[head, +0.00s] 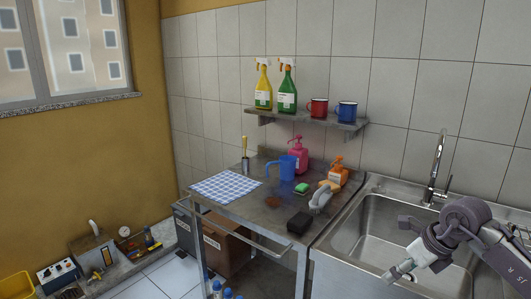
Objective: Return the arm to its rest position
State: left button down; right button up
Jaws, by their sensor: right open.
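My right arm comes in from the right edge, and its right gripper (402,268) hangs over the sink basin (375,236). The gripper is open, and I see nothing held in it. It is apart from the things on the metal table to its left. My left gripper is not in view.
The metal table (262,222) holds a checked cloth (227,187), blue jug (282,168), pink bottle (298,157), orange bottle (338,174), green sponge (302,188), dark block (299,222) and grey-handled brush (320,200). The tap (436,172) stands behind the sink. A shelf (315,118) holds spray bottles and mugs.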

jog(key=w+a+f+m+t+y, duration=0.1)
jog(key=w+a+f+m+y, duration=0.2)
jog(key=a+f+m+y, duration=0.65)
jog(key=s+d+f+m+t+h, duration=0.1)
jog(key=s+f+m+t+h, duration=0.2)
jog(key=f+m, duration=0.65)
jog(key=s+d+f+m+t+h, duration=0.1)
jog(key=f+m+t+h, duration=0.3)
jog(key=f, duration=1)
jog(key=s+d+f+m+g+h, duration=0.2)
jog(key=s+f+m, duration=0.3)
jog(key=s+f, duration=0.4)
jog(key=s+d+f+m+g+h, duration=0.1)
jog(key=s+f+m+h, duration=0.1)
jog(key=s+f+m, duration=0.5)
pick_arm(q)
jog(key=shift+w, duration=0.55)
pick_arm(e)
jog(key=s+a+f+m+g, duration=0.1)
jog(key=s+f, duration=0.3)
jog(key=s, duration=0.6)
jog(key=s+a+f+m+g+h, duration=0.1)
jog(key=s+f+g, duration=0.3)
jog(key=s, duration=0.7)
jog(key=s+a+f+m+g, duration=0.1)
jog(key=s+f, duration=0.4)
jog(key=s, duration=0.6)
jog(key=shift+a+f+m+g+h, duration=0.15)
jog(key=shift+f+m+g+h, duration=0.2)
jog(key=shift+m+g, duration=0.5)
